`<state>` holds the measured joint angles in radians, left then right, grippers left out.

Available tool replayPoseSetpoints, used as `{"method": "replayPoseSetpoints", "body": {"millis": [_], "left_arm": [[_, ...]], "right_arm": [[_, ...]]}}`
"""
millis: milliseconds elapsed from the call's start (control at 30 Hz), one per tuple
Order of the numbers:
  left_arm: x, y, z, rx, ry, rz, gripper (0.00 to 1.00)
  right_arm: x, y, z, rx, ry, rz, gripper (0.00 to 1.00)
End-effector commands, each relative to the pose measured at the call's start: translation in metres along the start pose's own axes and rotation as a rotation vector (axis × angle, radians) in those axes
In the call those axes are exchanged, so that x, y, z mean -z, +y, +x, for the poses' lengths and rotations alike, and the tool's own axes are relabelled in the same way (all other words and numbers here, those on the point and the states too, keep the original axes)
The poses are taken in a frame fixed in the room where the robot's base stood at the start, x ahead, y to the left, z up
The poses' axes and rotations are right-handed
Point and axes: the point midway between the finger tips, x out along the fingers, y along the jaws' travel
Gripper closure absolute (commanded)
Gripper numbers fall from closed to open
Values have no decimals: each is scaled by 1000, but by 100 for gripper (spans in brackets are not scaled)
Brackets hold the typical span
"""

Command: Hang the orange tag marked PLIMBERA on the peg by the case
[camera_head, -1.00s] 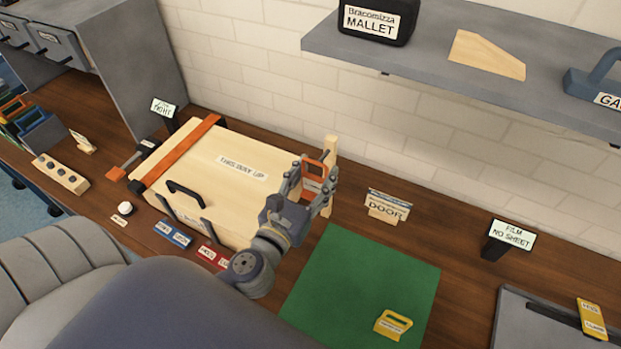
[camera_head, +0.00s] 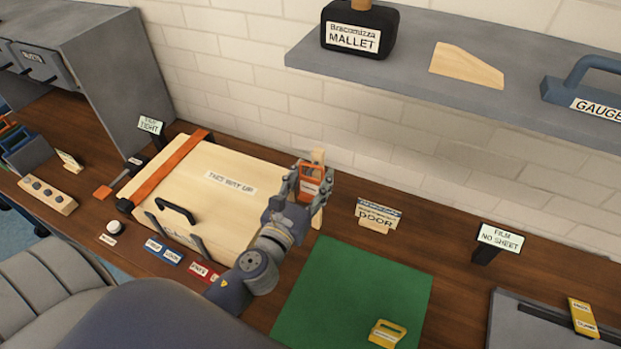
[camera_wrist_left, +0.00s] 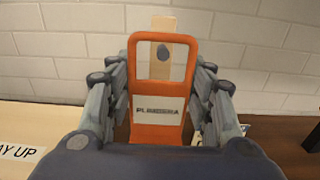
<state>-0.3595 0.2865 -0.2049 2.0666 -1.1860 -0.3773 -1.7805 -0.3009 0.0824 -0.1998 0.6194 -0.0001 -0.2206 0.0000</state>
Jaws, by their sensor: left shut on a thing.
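The orange tag marked PLIMBERA (camera_wrist_left: 158,117) is upright between the fingers of my left gripper in the left wrist view. It also shows in the head view (camera_head: 312,180). My left gripper (camera_head: 309,190) is shut on it, beside the right end of the case. The wooden peg post (camera_head: 318,157) stands behind the tag, by the case (camera_head: 225,205). In the left wrist view a dark round peg end (camera_wrist_left: 163,52) shows through the tag's window. I cannot tell whether the peg passes through the window or stays behind it. My right gripper is not in view.
A green mat (camera_head: 350,295) with a yellow tag (camera_head: 387,333) lies right of the case. A DOOR sign (camera_head: 377,216) and a FILM NO SHEET sign (camera_head: 497,240) stand at the back. A shelf (camera_head: 420,65) with a mallet block (camera_head: 358,30) overhangs the bench.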

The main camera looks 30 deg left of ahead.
Motion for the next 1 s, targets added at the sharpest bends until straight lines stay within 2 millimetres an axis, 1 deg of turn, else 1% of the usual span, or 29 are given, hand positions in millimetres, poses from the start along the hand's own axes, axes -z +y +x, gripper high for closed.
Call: {"method": "replayPoseSetpoints", "body": {"millis": [467,500,600,867,1000], "left_arm": [[0,0,0,0,0,0,72],[0,0,0,0,0,0,50],[0,0,0,0,0,0,28],[0,0,0,0,0,0,28],[0,0,-2,0,1,0,28]], "right_arm": [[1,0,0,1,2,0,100],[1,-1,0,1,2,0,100],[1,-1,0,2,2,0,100],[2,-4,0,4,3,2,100],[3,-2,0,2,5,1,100]]}}
